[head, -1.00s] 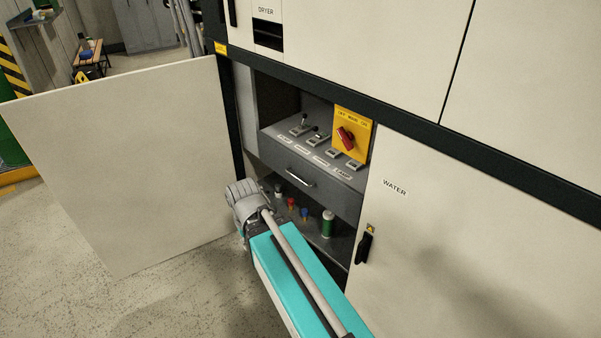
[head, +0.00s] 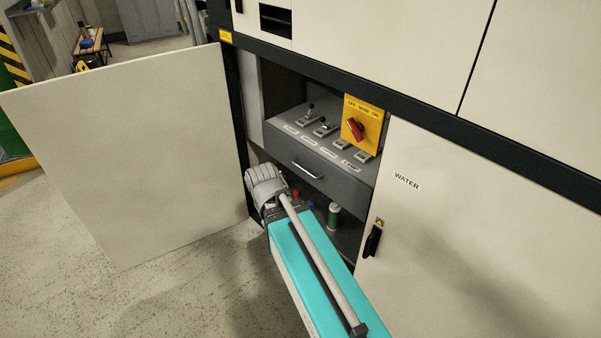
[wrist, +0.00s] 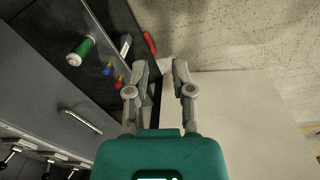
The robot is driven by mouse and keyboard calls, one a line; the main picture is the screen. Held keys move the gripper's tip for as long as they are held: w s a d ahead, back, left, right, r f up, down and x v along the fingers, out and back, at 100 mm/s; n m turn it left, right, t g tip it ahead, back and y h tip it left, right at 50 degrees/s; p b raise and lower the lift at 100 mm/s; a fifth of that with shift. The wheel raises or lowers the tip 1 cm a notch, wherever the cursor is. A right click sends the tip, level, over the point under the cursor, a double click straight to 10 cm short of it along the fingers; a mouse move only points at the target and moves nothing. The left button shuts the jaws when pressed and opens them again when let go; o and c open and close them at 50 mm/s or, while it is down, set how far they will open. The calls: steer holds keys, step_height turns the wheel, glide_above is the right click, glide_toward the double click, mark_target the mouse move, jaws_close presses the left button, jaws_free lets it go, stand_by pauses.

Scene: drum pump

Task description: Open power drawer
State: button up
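The power drawer (head: 325,176) is a dark grey drawer front in the open cabinet bay, below a panel of levers. It looks shut. Its silver bar handle (head: 307,170) lies across the front; in the wrist view the handle (wrist: 80,121) shows at the left, with the drawer front (wrist: 38,95) around it. My gripper (wrist: 161,72) has its two fingers apart with nothing between them. It is off to the right of the handle in the wrist view and does not touch it.
A cream door (head: 125,150) stands open at the left. A yellow main switch plate (head: 362,122) with a red knob is above the drawer. Several small tools and a green-and-white cylinder (head: 333,216) are on the shelf below. The WATER door (head: 470,240) is shut at the right.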

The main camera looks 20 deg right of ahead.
steer(key=w+d+f+n+t+h+b, duration=0.1)
steer(key=w+d+f+t+h+b, duration=0.1)
steer(key=w+d+f+h+b, duration=0.55)
steer(key=n+t+h+b, duration=0.35)
steer(key=h+b, duration=0.25)
steer(key=b, duration=0.5)
glide_toward(303, 168)
steer(key=s+a, duration=0.2)
steer(key=a, duration=0.1)
steer(key=shift+t, duration=0.35)
steer(key=shift+w+d, duration=0.1)
steer(key=shift+b+x, duration=1.45)
steer(key=shift+x, duration=5.35)
steer(key=shift+f, duration=0.1)
jaws_close()
